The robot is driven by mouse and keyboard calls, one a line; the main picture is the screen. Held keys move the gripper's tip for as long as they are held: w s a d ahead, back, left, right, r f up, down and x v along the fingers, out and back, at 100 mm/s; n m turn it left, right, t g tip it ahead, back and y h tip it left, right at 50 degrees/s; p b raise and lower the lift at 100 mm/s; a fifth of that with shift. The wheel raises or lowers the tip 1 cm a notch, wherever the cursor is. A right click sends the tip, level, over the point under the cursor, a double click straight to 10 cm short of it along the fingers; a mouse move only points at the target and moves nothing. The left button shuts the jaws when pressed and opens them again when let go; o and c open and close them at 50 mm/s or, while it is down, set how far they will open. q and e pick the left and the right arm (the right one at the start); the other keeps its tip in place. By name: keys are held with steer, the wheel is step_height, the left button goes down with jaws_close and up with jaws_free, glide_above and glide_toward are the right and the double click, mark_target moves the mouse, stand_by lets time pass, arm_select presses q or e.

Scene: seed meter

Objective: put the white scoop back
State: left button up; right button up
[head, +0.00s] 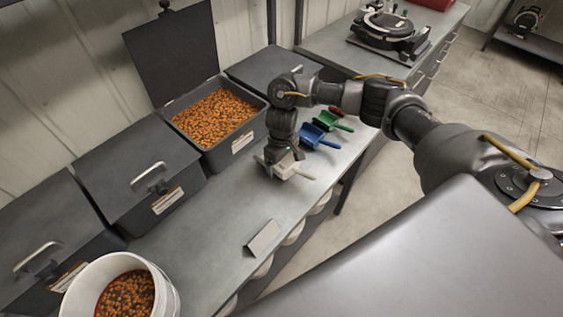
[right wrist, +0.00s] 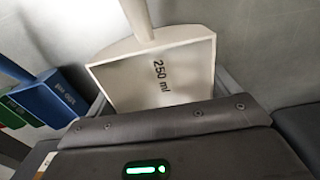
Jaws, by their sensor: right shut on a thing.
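The white scoop (head: 292,168) is at the front of the metal bench, below the end of my right arm in the head view. In the right wrist view the white scoop (right wrist: 156,69) shows its bowl marked "250 ml", with its handle running up out of the picture. My right gripper (head: 277,167) is shut on the white scoop, low over the bench top. Its fingertips are mostly hidden, and I cannot tell whether the scoop touches the bench. My left gripper is not in view.
A blue scoop (head: 318,136) and a green scoop (head: 332,121) lie just beyond. An open bin of orange seed (head: 215,117) stands behind, with closed bins to its left. A white bucket (head: 165,290) and a small grey card (head: 263,238) stand nearer. Bench between is clear.

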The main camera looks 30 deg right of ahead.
mark_target(282, 167)
steer(key=shift+f, duration=0.25)
steer(key=shift+f, duration=0.1)
steer(key=o, duration=0.9)
steer(key=shift+f, duration=0.1)
step_height(282, 167, up, 12)
steer(key=shift+r+p, duration=0.2)
steer(key=shift+p, duration=0.35)
